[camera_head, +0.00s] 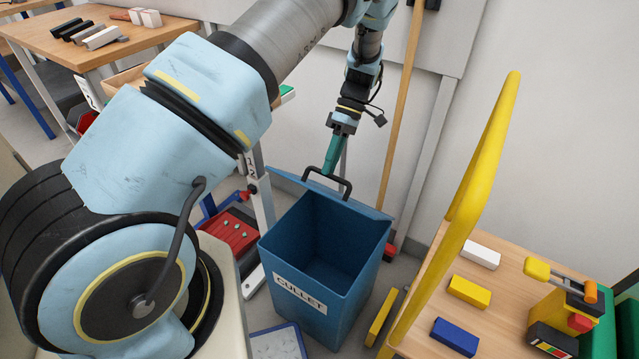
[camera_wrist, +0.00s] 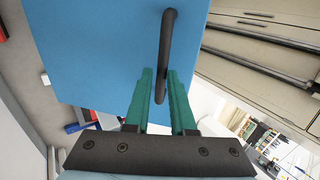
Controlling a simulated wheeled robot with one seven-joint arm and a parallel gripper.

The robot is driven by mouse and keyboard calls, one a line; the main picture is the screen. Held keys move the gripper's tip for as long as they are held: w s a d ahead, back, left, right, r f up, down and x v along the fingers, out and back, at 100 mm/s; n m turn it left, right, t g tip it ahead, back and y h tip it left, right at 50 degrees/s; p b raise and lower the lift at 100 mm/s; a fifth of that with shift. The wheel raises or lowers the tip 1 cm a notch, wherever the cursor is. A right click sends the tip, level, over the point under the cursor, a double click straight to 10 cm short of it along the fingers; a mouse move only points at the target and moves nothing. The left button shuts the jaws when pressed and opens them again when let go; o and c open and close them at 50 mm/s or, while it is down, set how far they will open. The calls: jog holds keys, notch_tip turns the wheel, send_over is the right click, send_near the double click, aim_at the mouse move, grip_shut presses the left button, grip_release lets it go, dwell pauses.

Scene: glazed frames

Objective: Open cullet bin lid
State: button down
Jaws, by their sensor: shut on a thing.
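The blue cullet bin (camera_head: 300,285) stands on the floor with a white CULLET label on its front. Its inside shows open from above. The blue lid (camera_head: 366,207) is raised at the bin's back edge, tilted up. A black handle (camera_head: 335,178) is on the lid. My gripper (camera_head: 329,170), with green fingers, is shut on the handle at its left part. In the wrist view the lid (camera_wrist: 95,50) fills much of the upper left. The black handle (camera_wrist: 167,45) runs down between the green fingers of my gripper (camera_wrist: 163,80).
A wooden cart (camera_head: 500,300) with a yellow rail (camera_head: 484,150) and coloured blocks stands right of the bin. A red tray (camera_head: 232,230) lies left of it. A wooden pole (camera_head: 403,100) leans on the wall behind. A workbench (camera_head: 90,45) is at the upper left.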

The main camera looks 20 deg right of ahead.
jog(key=w+d+r+b, duration=0.1)
jog(key=w+d+b, duration=0.1)
jog(key=w+d, duration=0.4)
jog(key=d, duration=0.2)
jog(key=shift+w+d+r, duration=0.25)
jog(key=shift+d+r, duration=0.05)
jog(key=shift+d, duration=0.1)
jog(key=c, duration=0.8)
grip_release()
jog(key=shift+f, duration=0.1)
jog(key=shift+c, duration=0.2)
jog(key=shift+w+d, duration=0.1)
jog(key=shift+w+r, duration=0.15)
jog(key=shift+r, duration=0.2)
jog(key=b+v, duration=0.1)
jog(key=v, duration=0.6)
jog(key=shift+r, duration=0.25)
